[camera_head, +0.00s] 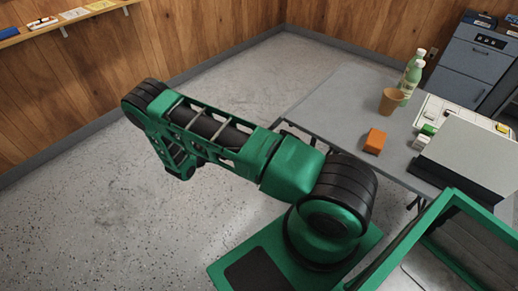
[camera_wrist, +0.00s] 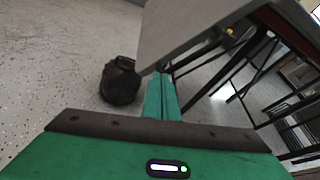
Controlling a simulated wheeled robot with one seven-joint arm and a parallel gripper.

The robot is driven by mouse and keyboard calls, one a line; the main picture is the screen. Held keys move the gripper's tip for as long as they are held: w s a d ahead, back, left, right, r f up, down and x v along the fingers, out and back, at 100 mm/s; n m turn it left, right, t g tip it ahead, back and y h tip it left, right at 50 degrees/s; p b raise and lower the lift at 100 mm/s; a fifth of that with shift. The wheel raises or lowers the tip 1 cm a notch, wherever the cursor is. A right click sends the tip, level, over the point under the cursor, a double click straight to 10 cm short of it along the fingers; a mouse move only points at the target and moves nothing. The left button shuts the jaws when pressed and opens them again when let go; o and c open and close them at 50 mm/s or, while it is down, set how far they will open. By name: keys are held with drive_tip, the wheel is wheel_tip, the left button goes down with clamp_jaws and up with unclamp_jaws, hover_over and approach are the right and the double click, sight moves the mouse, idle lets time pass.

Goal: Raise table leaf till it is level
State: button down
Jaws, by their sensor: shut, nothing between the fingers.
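The grey table (camera_head: 335,100) stands at the right in the head view, its bare left part clear of objects. In the wrist view a pale grey panel (camera_wrist: 185,25), which looks like the table leaf, reaches in from the top, with dark framing and legs under and right of it. Whether it is level I cannot tell. My gripper (camera_wrist: 161,98) shows in the wrist view as shut green fingers. Their tips are close to the panel's lower corner; contact is unclear. In the head view the gripper is hidden behind my arm.
An orange block (camera_head: 375,141), a brown cup (camera_head: 391,101), green bottles (camera_head: 411,78) and a grey box-like thing (camera_head: 468,155) stand on the table. A black round object (camera_wrist: 120,82) sits on the floor. A wall shelf (camera_head: 60,22) is upper left. Floor left of the table is open.

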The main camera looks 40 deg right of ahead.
drive_tip(key=s+f+n+t+h, duration=0.2)
drive_tip(key=s+f+n+t, duration=0.15)
drive_tip(key=f+n, duration=0.3)
drive_tip(key=s+f+n+t+h, duration=0.1)
drive_tip(key=s+f+n+t, duration=0.2)
drive_tip(key=f+n+t, duration=0.3)
drive_tip(key=w+d+r+n+g, duration=0.1)
drive_tip(key=w+d+r, duration=0.2)
drive_tip(key=w+d, duration=0.5)
idle(0.4)
drive_tip(key=shift+w, duration=0.1)
